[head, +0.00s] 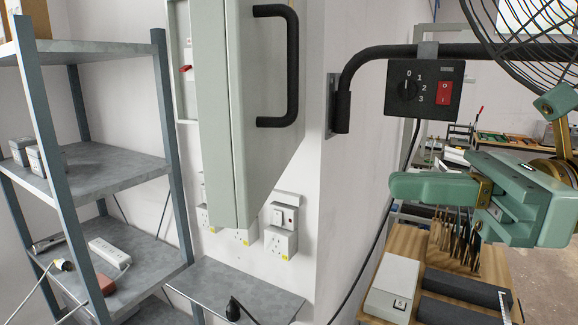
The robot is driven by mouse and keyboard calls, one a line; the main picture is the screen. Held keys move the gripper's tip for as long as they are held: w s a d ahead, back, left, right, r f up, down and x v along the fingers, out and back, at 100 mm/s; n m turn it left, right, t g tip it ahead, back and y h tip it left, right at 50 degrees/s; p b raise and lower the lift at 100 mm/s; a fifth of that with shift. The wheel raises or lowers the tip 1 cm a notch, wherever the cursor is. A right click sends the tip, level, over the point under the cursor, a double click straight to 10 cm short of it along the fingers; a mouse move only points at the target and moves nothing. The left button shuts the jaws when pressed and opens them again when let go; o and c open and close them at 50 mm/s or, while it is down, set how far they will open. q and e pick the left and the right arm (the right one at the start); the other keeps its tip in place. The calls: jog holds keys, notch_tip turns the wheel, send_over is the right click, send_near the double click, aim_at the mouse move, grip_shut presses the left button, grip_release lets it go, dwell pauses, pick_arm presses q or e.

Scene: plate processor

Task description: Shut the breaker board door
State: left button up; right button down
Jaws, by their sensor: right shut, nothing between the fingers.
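The breaker board door (213,110) is a pale grey-green panel standing open, swung out from the wall with its edge towards me. Its black bar handle (292,65) is on the right-hand face. Part of the breaker board (183,95) shows behind the door on the left, with a small red switch (186,69); the door hides the rest. My right gripper (432,188), green, is at the right of the view, shut and empty. It is well to the right of the handle, lower in the picture, and touches neither. My left gripper is out of view.
A grey metal shelf unit (113,165) stands at the left. White sockets (281,240) are on the wall below the door, above a small grey table (232,287). A black fan arm with a control box (425,88) juts out between door and right gripper.

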aim_at(255, 175)
jog(key=a+p, duration=0.1)
jog(key=a, duration=0.2)
jog(key=w+a+p, duration=0.1)
jog(key=a+p, duration=0.1)
jog(key=a, duration=0.2)
jog(key=w+a+p, duration=0.1)
jog(key=a+p, duration=0.1)
jog(key=a, duration=0.2)
jog(key=shift+a+r, duration=0.1)
jog(key=shift+r, duration=0.15)
jog(key=shift+a+f, duration=0.1)
jog(key=shift+a, duration=0.55)
jog(key=shift+w, duration=0.1)
